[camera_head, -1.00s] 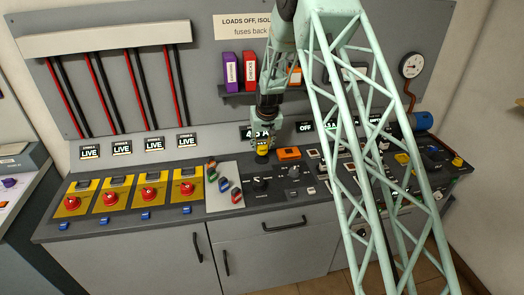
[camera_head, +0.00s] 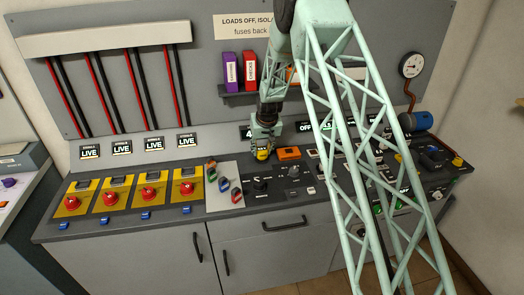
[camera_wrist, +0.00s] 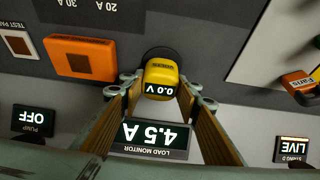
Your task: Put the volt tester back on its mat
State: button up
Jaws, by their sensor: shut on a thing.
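The volt tester (camera_head: 263,154) is a small yellow block; its display reads 0.0 V in the wrist view (camera_wrist: 161,77). My gripper (camera_head: 263,146) is shut on it from above, with one finger on each side in the wrist view (camera_wrist: 162,92). A dark rounded patch, which looks like the mat (camera_head: 257,162), shows beneath the tester on the counter. Its edge shows past the tester in the wrist view (camera_wrist: 160,52). Whether the tester touches it I cannot tell.
An orange block (camera_head: 289,153) stands just right of the tester. A load monitor sign (camera_wrist: 155,138) reading 4.5 A is close behind. Coloured fuses (camera_head: 224,185) lie on a pale panel to the left, beyond which are red knobs (camera_head: 150,193). Switches and dials crowd the right.

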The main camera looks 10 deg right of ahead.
jog(key=shift+f, duration=0.15)
jog(key=o, duration=0.8)
jog(key=shift+c, duration=0.2)
jog(key=shift+r, duration=0.2)
jog(key=shift+r, duration=0.1)
jog(key=v, duration=1.2)
dwell(0.4)
